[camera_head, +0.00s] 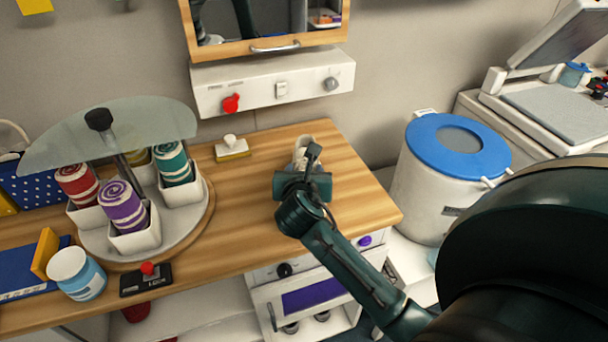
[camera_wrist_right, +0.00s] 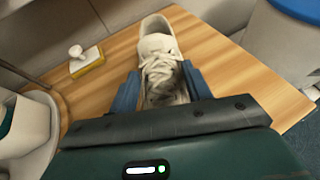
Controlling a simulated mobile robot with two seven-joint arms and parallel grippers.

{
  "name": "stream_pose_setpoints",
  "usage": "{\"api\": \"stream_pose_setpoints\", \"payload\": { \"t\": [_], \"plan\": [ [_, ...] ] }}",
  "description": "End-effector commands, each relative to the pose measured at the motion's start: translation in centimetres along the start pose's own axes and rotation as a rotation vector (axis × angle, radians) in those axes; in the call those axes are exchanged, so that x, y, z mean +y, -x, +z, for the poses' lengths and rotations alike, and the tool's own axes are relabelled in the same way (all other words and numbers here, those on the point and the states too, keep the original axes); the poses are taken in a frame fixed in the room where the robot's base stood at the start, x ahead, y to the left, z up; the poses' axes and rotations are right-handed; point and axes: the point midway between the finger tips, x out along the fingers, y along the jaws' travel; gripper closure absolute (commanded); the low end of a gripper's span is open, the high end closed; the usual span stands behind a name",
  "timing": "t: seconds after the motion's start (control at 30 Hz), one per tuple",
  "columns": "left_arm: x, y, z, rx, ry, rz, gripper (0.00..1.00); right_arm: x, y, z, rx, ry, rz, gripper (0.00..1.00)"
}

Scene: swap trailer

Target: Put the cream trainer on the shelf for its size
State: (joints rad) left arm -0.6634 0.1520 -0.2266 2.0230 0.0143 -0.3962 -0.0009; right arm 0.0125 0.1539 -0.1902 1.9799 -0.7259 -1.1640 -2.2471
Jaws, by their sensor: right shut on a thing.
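In the head view, the trainer (camera_head: 302,146) shows only in part behind my right gripper (camera_head: 302,170), over the right part of the wooden counter (camera_head: 260,232). I cannot tell whether the sole touches the counter. My left gripper is not in view. No size marking can be read on the trainer. No shelf with size labels can be made out.
A carousel (camera_head: 85,225) with rolled towels in white cups and a glass top stands at the left. A blue-and-white jar (camera_head: 78,275) and a red-knobbed block (camera_head: 147,278) are near the front edge. A yellow-white brush (camera_head: 232,150) lies behind. A blue-lidded bin (camera_head: 440,195) stands right.

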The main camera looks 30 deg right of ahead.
Motion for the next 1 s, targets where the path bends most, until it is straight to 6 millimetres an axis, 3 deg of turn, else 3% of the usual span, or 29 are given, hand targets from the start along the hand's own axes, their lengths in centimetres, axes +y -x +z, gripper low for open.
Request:
{"api": "stream_pose_setpoints", "payload": {
  "t": [0.37, 0.4, 0.67, 1.0],
  "plan": [
    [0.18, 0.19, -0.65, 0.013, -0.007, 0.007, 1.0, 0.03, -0.26, -0.56, -0.003, -0.001, 0.002, 1.0],
    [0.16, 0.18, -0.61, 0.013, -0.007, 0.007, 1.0, 0.02, -0.32, -0.75, -0.001, -0.001, 0.001, 0.51],
    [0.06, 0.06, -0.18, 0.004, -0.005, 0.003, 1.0, 0.03, -0.3, -0.73, -0.001, -0.001, 0.002, 0.3],
    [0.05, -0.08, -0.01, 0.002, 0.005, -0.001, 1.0, 0.08, 0.23, -0.45, -0.001, -0.001, 0.004, 0.3]
  ]
}}
